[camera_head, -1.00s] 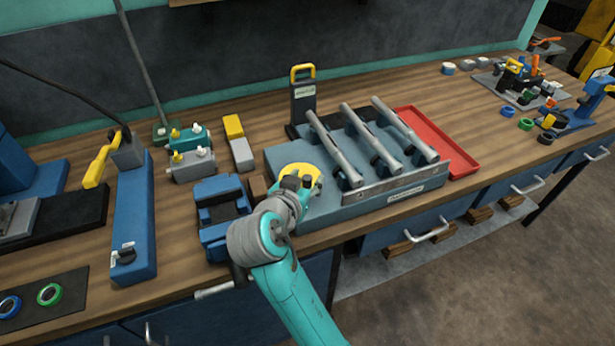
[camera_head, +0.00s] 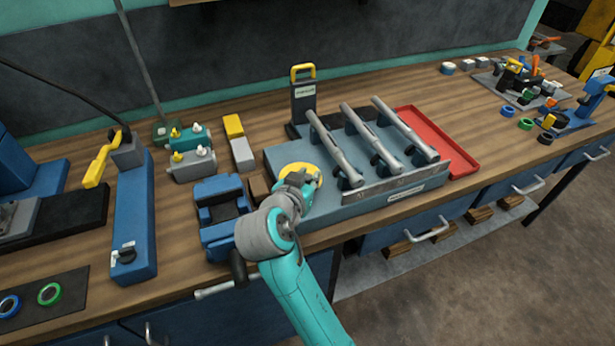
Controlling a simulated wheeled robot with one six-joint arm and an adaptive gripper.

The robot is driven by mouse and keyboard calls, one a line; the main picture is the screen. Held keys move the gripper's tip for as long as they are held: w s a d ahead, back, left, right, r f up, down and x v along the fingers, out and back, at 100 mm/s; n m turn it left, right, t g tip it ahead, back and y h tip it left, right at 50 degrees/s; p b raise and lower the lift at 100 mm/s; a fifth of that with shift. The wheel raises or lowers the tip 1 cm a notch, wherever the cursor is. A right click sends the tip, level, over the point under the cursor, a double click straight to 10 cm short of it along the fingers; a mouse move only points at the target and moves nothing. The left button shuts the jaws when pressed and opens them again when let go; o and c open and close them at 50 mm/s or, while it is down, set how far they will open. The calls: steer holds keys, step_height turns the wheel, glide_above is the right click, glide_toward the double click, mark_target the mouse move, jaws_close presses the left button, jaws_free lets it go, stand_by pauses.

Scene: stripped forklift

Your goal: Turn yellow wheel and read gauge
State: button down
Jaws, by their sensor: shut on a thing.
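The yellow wheel (camera_head: 310,169) lies on the near left part of a grey-blue block (camera_head: 345,208) on the workbench. My gripper (camera_head: 302,181) is at the wheel's near left edge and is shut on it. My wrist hides the near part of the wheel and the fingertips' exact grip. I cannot make out a gauge face; the upright dark stand (camera_head: 304,103) with a yellow top behind the block bears a label too small to read.
Several grey tubes (camera_head: 335,150) lie on the block right of the wheel. A red tray (camera_head: 458,158) is beyond them. A blue vise-like piece (camera_head: 222,195) stands close left of my wrist. Drawer handles (camera_head: 428,230) stick out below the bench edge.

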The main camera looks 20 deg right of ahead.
steer(key=shift+d, duration=0.1)
steer(key=n+t+y, duration=0.1)
steer(key=d+n+t+y, duration=0.1)
steer(key=n+y, duration=0.1)
steer(key=shift+w+d, duration=0.1)
steer(key=shift+d, duration=0.05)
steer(key=shift+w+d+n+t+y, duration=0.15)
steer(key=shift+n+y, duration=0.55)
steer(key=shift+y, duration=0.1)
steer(key=shift+w+d+n+t+y, duration=0.1)
steer(key=shift+d+n+t+y, duration=0.1)
steer(key=shift+n+y, duration=0.55)
steer(key=shift+w+d+n+t+y, duration=0.1)
steer(key=shift+w+n+t+y, duration=0.05)
steer(key=shift+n+y, duration=0.6)
steer(key=c, duration=1)
jaws_free()
steer(key=shift+v, duration=3.75)
steer(key=shift+d, duration=0.1)
